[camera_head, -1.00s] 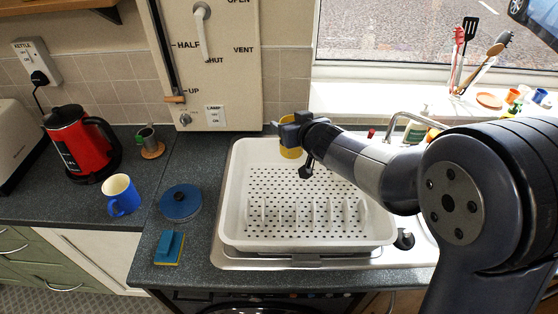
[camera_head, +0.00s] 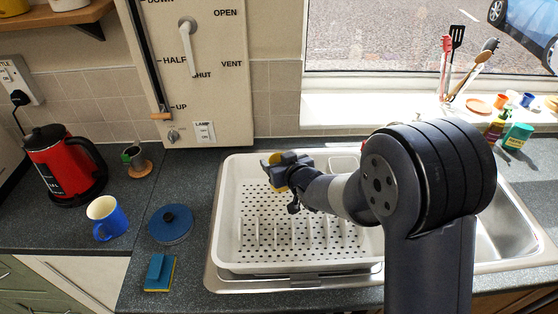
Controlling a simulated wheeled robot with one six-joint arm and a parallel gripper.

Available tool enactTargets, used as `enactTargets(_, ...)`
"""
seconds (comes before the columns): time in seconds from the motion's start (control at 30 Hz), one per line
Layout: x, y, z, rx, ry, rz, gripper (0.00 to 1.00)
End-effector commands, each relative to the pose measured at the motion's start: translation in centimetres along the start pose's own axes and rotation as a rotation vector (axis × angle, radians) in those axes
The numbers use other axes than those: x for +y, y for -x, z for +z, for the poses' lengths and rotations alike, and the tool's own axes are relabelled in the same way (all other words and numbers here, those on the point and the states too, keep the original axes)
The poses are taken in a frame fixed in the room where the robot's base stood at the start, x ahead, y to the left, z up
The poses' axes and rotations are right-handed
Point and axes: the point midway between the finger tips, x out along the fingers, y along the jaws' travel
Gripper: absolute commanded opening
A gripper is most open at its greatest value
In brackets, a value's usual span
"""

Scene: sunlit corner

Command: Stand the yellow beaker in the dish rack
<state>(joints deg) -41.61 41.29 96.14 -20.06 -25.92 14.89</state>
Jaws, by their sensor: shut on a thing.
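The yellow beaker (camera_head: 266,161) is partly hidden behind my gripper (camera_head: 275,168), with only bits of yellow showing around the jaws. My gripper is shut on it, over the back part of the rack. The white dish rack (camera_head: 229,215) is a perforated tray with a row of upright dividers near its front. It stands over the sink's drainer. I cannot tell whether the beaker touches the rack floor.
A red kettle (camera_head: 62,165) stands further left. Bottles (camera_head: 516,137) stand by the sink at right. The rack's front and middle are clear.

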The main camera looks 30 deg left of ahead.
Motion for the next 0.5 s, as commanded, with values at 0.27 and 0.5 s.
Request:
enactTargets(0.27, 0.0, -0.05, 0.1, 0.001, 0.0, 0.0, 0.42)
enactTargets(0.5, 0.01, -0.31, 0.71, 0.002, 0.0, 0.0, 0.42)
